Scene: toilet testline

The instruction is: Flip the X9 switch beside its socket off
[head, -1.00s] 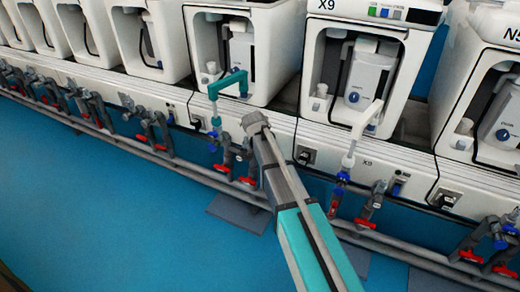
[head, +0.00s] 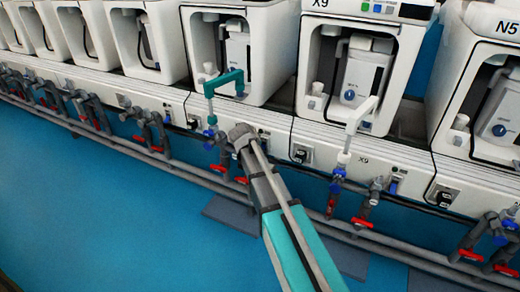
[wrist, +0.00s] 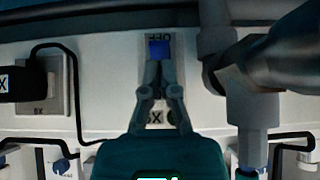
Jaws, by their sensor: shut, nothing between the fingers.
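In the wrist view my gripper (wrist: 158,70) is shut and empty, its fingertips at the lower edge of a blue switch (wrist: 159,48). Upside-down "OFF" lettering shows above the switch; I cannot tell whether the tips touch it. A label below is partly hidden by the fingers. A socket plate (wrist: 58,95) with a black plug is to the left. In the head view my arm's end (head: 240,135) is at the white panel, fingertips hidden behind it. "X9" lettering (head: 362,160) is on the panel farther right, with another blue switch (head: 393,186) right of it.
A grey pipe fitting (wrist: 245,100) stands close on the right of my gripper in the wrist view. A black cable (wrist: 75,90) loops on the left. In the head view a teal tap (head: 222,82) is just above my arm, and valves with red handles (head: 362,222) line the pipes.

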